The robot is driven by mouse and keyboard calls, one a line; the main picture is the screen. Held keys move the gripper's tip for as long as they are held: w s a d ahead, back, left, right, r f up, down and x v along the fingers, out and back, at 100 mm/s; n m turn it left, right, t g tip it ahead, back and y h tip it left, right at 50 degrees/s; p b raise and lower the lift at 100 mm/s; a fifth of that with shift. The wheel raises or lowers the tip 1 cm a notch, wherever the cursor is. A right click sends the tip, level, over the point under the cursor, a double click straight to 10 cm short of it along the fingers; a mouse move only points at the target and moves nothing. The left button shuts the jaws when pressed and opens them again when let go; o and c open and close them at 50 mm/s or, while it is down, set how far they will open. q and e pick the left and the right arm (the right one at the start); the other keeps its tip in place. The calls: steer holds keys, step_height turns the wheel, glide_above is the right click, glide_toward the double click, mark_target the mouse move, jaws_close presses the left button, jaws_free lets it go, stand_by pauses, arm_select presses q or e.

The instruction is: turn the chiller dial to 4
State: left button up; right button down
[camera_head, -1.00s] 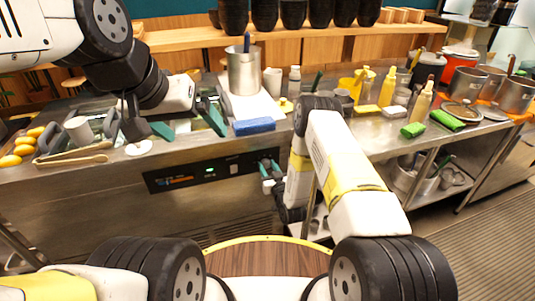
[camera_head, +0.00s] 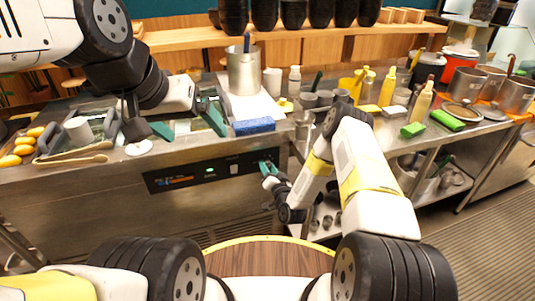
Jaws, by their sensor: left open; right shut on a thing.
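The chiller's control panel (camera_head: 212,171) is a dark strip on the front of the steel counter, with a lit green display and a white switch. My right gripper (camera_head: 267,168) is at the panel's right end, its green fingers shut on the chiller dial. The fingers hide the dial, so its setting cannot be read. My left gripper (camera_head: 188,128) is open and empty above the counter top, its green fingers spread wide, well away from the panel.
A blue sponge (camera_head: 254,126) lies near the counter's front edge above the panel. A steel pot (camera_head: 243,70) stands behind it. A tray with a white cup (camera_head: 78,130) is at the left.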

steer(key=shift+s+f+m, duration=0.1)
steer(key=shift+m, duration=0.4)
steer(key=c, duration=0.9)
jaws_free()
steer(key=v, duration=0.7)
steer(key=shift+s, duration=0.4)
steer(key=shift+d, duration=0.1)
